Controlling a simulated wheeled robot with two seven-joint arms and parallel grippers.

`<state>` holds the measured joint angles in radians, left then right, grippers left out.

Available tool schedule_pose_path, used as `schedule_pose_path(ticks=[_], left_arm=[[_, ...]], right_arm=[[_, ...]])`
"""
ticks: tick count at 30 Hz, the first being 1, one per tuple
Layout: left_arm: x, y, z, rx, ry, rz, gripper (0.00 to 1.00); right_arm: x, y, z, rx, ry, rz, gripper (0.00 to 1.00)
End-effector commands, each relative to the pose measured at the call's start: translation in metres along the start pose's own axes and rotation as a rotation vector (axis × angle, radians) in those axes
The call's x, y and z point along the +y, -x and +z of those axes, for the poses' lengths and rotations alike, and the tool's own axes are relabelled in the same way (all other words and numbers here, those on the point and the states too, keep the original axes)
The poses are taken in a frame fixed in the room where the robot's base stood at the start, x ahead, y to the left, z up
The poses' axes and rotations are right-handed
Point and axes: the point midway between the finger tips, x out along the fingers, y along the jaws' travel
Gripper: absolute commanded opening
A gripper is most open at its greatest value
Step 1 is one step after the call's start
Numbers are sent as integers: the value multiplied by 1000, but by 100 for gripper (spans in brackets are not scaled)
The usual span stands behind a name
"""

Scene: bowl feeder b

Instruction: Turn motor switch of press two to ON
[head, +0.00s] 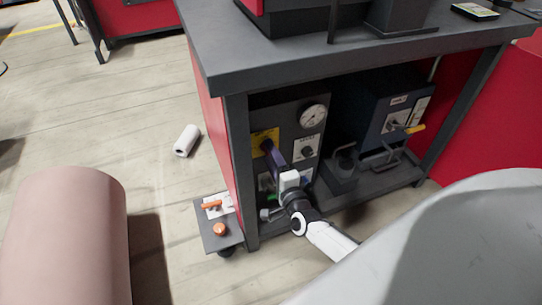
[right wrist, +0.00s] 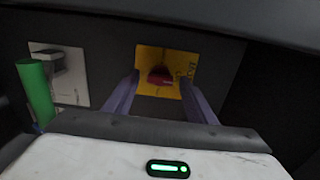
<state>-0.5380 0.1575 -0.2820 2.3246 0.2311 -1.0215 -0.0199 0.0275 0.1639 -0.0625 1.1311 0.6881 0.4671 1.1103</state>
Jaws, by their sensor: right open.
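A red switch knob (right wrist: 160,75) sits on a yellow plate (right wrist: 150,88) on a dark panel. Its lettering is too small to read. My right gripper (right wrist: 160,93) is open, with its two purple fingers on either side of the knob; I cannot tell whether they touch it. In the head view the right gripper (head: 270,149) reaches under the bench to the yellow plate (head: 260,135) and hides the knob. My left gripper is not in view.
The panel carries a round gauge (head: 313,116) and another switch plate (head: 306,150). A green cylinder (right wrist: 35,92) stands near the gripper's left in the wrist view. The bench top (head: 300,62) overhangs the arm. A blue box (head: 385,105) stands right.

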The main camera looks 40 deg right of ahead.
Motion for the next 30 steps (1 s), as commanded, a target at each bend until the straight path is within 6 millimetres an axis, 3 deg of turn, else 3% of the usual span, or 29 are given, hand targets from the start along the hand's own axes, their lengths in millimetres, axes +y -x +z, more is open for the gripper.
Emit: schedule_pose_path(ticks=[5, 18, 30], left_arm=[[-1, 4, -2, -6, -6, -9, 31], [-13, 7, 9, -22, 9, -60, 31], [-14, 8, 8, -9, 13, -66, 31]], right_arm=[[-2, 14, 0, 0, 0, 1, 51], [-1, 93, 0, -1, 0, 3, 51], [0, 103, 0, 0, 0, -1, 51]])
